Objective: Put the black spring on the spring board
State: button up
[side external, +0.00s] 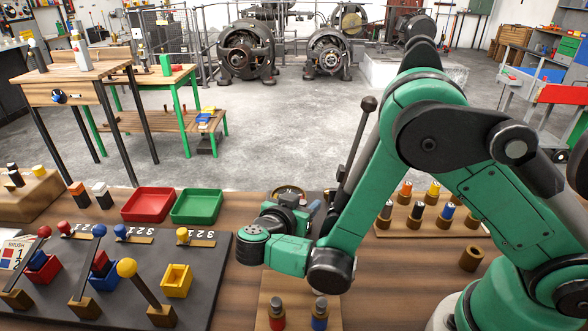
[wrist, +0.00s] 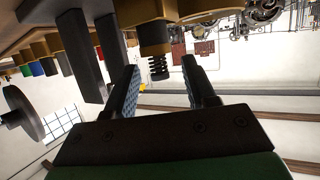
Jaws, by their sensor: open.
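I cannot tell whether this is the spring board.
Red (side external: 148,205) and green (side external: 196,207) trays lie left of my gripper. A dark panel (side external: 205,290) with levers and coloured boxes fills the left front. A red piece (side external: 277,314) and a blue piece (side external: 320,315) stand in front. A brass ring (side external: 471,258) lies at right.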

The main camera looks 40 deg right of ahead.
jog(key=shift+o, duration=0.3)
jog(key=shift+v, duration=1.5)
jog(key=shift+v, duration=0.95)
jog(key=x, duration=0.5)
jog(key=shift+w+d+f, duration=0.1)
jog(key=shift+w+d, duration=0.05)
jog(key=shift+d, duration=0.15)
grip_shut()
